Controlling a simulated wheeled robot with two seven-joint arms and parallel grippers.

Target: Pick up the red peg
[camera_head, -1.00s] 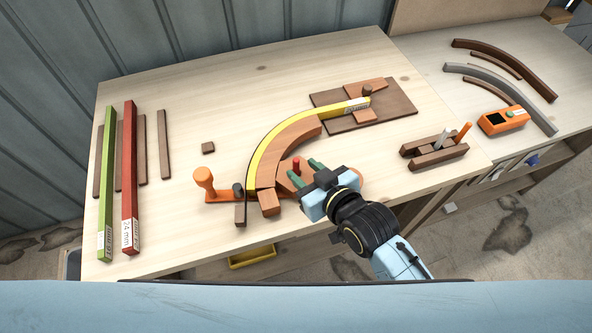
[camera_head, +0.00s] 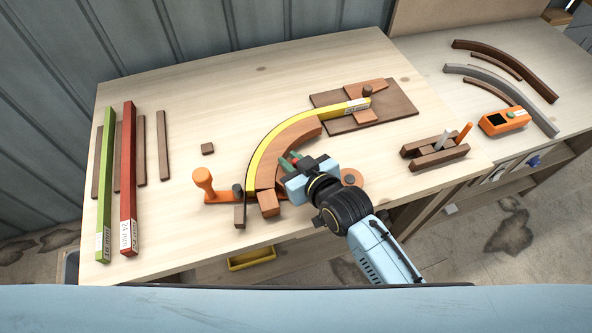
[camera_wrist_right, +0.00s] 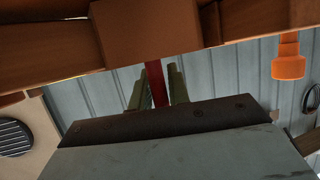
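The red peg (camera_wrist_right: 155,84) stands between the two green fingers of my right gripper (camera_wrist_right: 159,88) in the right wrist view. The fingers flank it closely, and I cannot tell whether both press on it. In the head view my right gripper (camera_head: 290,160) is over the inner side of the curved wooden form (camera_head: 267,172), and its body hides most of the peg. A yellow strip (camera_head: 266,143) runs bent along the outer side of the form. My left gripper is not in view.
An orange clamp (camera_head: 204,182) stands left of the form. Green (camera_head: 106,190) and red (camera_head: 129,180) bars lie at the left. A wooden holder with tools (camera_head: 435,152) and an orange device (camera_head: 504,121) are at the right. The table's back middle is mostly clear.

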